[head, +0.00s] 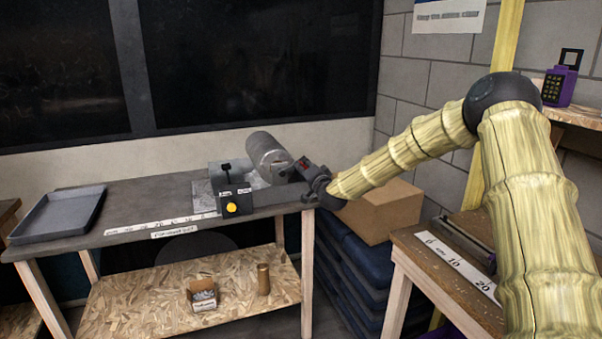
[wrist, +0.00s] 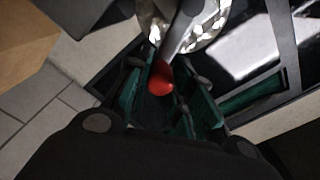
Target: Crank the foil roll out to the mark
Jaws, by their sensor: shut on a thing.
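The foil roll (head: 265,148) is a grey metallic cylinder above the right end of the dark bench (head: 130,195). A short silvery foil sheet (head: 201,197) lies flat on the bench to its left, partly hidden by a dark control box. A white ruler strip (head: 160,225) runs along the bench's front edge; its target mark is too small to tell. My gripper (head: 300,168) is at the roll's right end. In the wrist view, the red crank knob (wrist: 161,80) is between the green-padded fingers of my gripper (wrist: 175,95), which is shut on it. The crank arm (wrist: 183,28) leads up from the knob.
The dark control box (head: 231,188) has a lever and a yellow button. A grey tray (head: 58,214) sits at the bench's left end. A cardboard box (head: 378,212) on dark blue crates (head: 350,265) stands below my arm. Another bench (head: 440,262) is at right.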

